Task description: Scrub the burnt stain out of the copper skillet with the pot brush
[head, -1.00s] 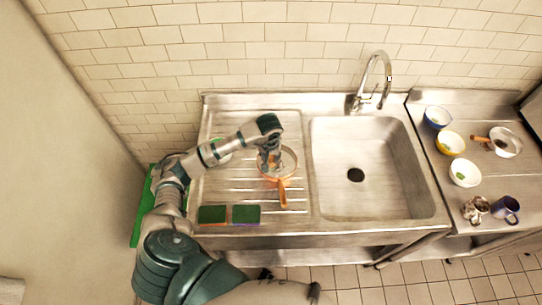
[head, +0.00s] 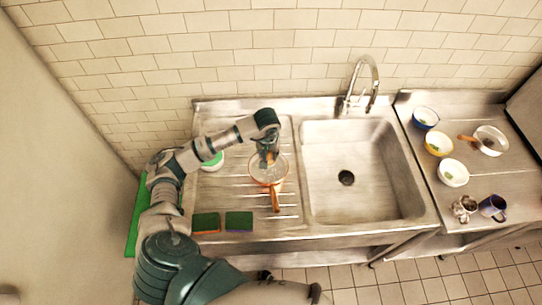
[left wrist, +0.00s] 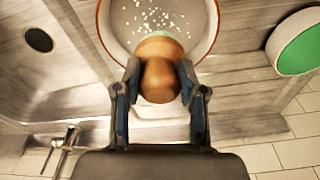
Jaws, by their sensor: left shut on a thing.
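The copper skillet (head: 254,181) sits on the ribbed drainboard left of the sink, its handle (head: 276,200) pointing to the front. My left gripper (head: 268,158) reaches down over the back part of the skillet. In the left wrist view the gripper (left wrist: 159,76) is shut on the brown wooden knob of the pot brush (left wrist: 158,84). A pale green edge shows beyond the knob. White grains lie scattered on the grey floor of the skillet (left wrist: 205,48). I cannot see the burnt stain; the brush covers part of the floor. My right gripper is out of view.
A white tub with green inside (head: 213,161) stands left of the skillet. Two green sponges (head: 239,221) lie at the drainboard's front. The empty sink (head: 345,150) with its faucet (head: 366,80) is to the right. Bowls (head: 453,173) and mugs (head: 492,206) stand farther right.

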